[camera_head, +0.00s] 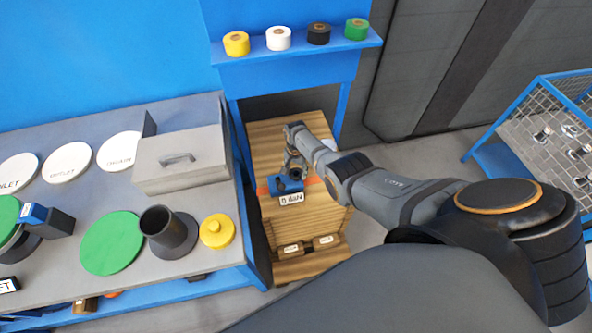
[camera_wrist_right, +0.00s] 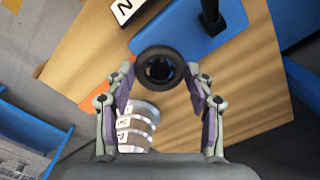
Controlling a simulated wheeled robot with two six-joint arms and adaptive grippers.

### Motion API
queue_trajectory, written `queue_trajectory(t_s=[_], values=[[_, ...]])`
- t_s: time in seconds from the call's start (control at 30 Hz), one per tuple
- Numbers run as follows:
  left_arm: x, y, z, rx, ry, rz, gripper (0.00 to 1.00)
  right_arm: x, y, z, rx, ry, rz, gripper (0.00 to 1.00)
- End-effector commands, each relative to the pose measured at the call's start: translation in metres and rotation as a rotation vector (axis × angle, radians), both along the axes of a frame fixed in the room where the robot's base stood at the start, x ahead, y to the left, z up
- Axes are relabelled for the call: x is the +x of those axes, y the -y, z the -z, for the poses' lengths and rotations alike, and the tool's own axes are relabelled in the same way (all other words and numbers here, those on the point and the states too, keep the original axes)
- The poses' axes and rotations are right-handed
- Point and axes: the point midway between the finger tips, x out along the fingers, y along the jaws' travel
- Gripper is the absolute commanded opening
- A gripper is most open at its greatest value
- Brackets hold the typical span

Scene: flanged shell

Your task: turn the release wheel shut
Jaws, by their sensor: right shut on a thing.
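The release wheel (camera_wrist_right: 160,52) is a small dark round ring with a dark centre, seen face-on in the right wrist view. My right gripper (camera_wrist_right: 160,75) is shut on it, with one finger on each side. In the head view my right gripper (camera_head: 293,167) reaches down to the blue fixture (camera_head: 283,187) on the wooden bench, and the wheel is mostly hidden there. A white label (camera_head: 291,198) is on the fixture's front. How far the wheel is turned cannot be told. My left gripper is not in view.
A shelf of tape rolls (camera_head: 237,44) is behind. A wire-mesh bin (camera_head: 548,100) stands at right.

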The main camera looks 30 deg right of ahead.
Motion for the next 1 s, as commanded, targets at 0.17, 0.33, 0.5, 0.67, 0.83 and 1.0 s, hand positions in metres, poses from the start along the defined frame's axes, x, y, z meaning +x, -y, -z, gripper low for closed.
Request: queue_trajectory(t_s=[0.17, 0.33, 0.5, 0.67, 0.83, 1.0], values=[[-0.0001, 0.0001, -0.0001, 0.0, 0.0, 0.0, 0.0, -0.0006, -0.0006, 0.0006, 0.001, -0.002, 0.024, 0.23], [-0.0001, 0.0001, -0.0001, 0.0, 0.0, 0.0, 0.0, -0.0006, -0.0006, 0.0007, 0.001, -0.002, 0.03, 0.23], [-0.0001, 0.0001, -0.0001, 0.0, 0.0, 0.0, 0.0, -0.0007, -0.0006, 0.0007, 0.001, -0.002, 0.029, 0.23], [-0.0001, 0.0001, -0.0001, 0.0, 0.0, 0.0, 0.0, -0.0006, -0.0006, 0.0006, 0.001, -0.002, 0.028, 0.67], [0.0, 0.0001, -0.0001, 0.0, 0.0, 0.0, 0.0, -0.0004, -0.0004, 0.0004, 0.001, -0.001, 0.028, 0.77], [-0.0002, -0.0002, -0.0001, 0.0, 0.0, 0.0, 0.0, -0.0001, -0.0002, 0.0001, 0.001, -0.001, 0.028, 0.77]])
